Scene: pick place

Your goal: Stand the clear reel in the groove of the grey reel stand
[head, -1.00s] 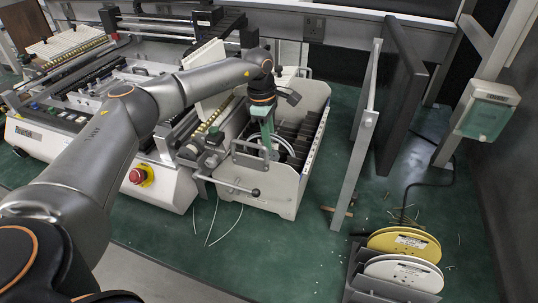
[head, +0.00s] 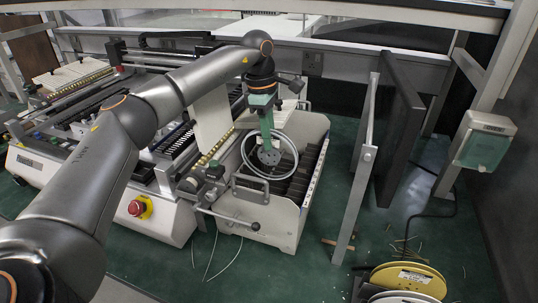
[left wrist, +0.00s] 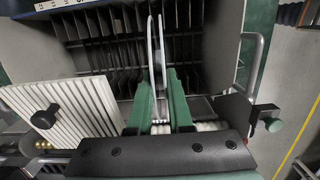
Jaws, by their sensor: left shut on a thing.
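The clear reel (head: 284,140), a pale round hoop with a grey hub, is held upright by my left gripper (head: 267,138). It hangs over the slotted white bin (head: 290,225); I cannot tell whether its lower rim is clear of the slots. In the left wrist view the reel (left wrist: 155,45) shows edge-on between the green fingers of my gripper (left wrist: 160,82). The grey reel stand (head: 360,287) is at the lower right, partly cut off by the picture edge, and its groove cannot be made out. My right gripper is not in view.
A yellow reel (head: 405,278) and a white reel (head: 400,297) stand in the reel stand. A machine with a red button (head: 140,207) is left of the bin. Green bench is open before the post.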

